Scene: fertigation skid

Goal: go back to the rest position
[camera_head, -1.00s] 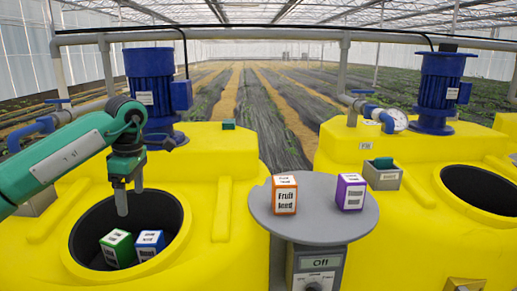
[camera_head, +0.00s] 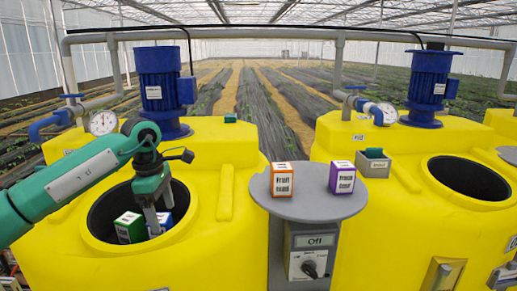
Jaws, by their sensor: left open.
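My left gripper (camera_head: 156,217) hangs from the green arm on the left, over the open mouth of the left yellow tank (camera_head: 228,165). It is open, and its fingers point down in front of the boxes. A green box (camera_head: 130,228) and a blue box (camera_head: 163,222) sit inside the tank mouth; the fingers partly cover the blue one. An orange box (camera_head: 281,180) marked "Fruit feed" and a purple box (camera_head: 342,178) stand upright on the round grey table (camera_head: 305,208). My right gripper is not in view.
The right yellow tank (camera_head: 400,230) has an open, dark mouth (camera_head: 470,178). Blue motors (camera_head: 162,90) and pipes stand behind both tanks. A grey control box (camera_head: 310,255) marked "Off" is below the round table. A small grey box (camera_head: 373,165) sits on the right tank.

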